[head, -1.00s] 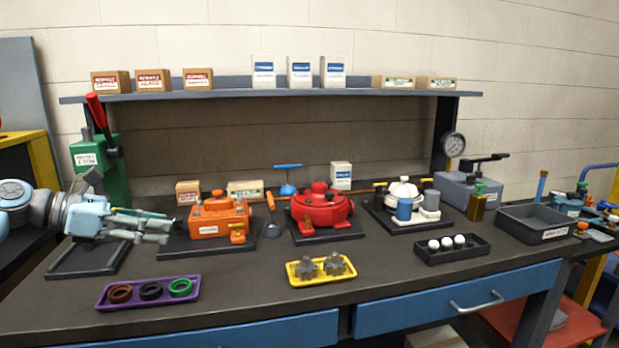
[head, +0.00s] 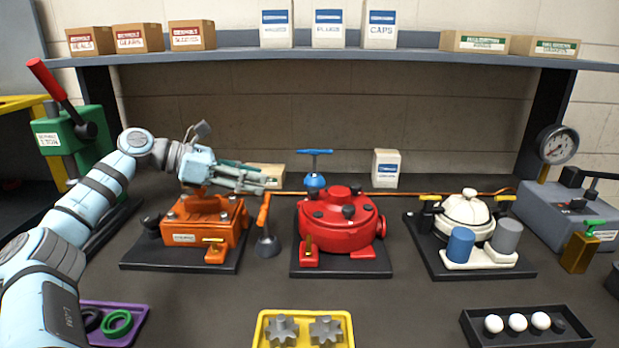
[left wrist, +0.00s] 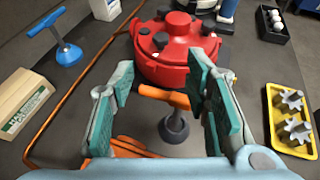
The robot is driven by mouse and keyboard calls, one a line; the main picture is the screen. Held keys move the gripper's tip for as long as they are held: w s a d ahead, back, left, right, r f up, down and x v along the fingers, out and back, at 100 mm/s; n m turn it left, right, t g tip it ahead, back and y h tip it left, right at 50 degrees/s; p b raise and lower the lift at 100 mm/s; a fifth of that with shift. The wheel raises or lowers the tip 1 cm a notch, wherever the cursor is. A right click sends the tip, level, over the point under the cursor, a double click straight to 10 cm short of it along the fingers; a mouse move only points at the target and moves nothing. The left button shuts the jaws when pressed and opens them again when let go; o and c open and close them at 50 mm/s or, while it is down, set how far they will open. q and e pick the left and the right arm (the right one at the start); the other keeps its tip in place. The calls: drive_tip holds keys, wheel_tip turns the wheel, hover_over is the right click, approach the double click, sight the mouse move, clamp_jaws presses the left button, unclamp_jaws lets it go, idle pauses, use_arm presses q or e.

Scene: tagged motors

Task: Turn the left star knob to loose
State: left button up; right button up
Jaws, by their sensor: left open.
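No knob has a clear star shape, so I cannot tell which is the left star knob. The red round housing (head: 338,232) bears dark knobs, one at its front (head: 348,212); it also shows in the left wrist view (left wrist: 172,64). The orange housing (head: 203,226) stands left of it, with a dark knob (head: 151,220) at its left side. My left gripper (head: 268,181) is open and empty above the orange housing's right side. In the left wrist view an orange T-handle (left wrist: 165,97) shows between its fingers, below them. My right gripper is out of view.
A blue T-handle (head: 315,170) stands behind the red housing. A white pump-like unit (head: 467,214) stands at right. In front are a yellow tray (head: 262,322) with grey gears, a purple tray (head: 140,312) and a black tray (head: 470,320). A shelf (head: 400,57) spans above.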

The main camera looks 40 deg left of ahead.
sight(311, 190)
use_arm(q)
drive_tip(key=p+x, duration=0.3)
drive_tip(key=x, duration=0.9)
drive_tip(key=shift+d+p, duration=0.1)
drive_tip(key=shift+p, duration=0.2)
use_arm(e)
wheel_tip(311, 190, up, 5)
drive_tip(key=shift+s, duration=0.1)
use_arm(q)
drive_tip(key=shift+c, duration=0.4)
clamp_jaws()
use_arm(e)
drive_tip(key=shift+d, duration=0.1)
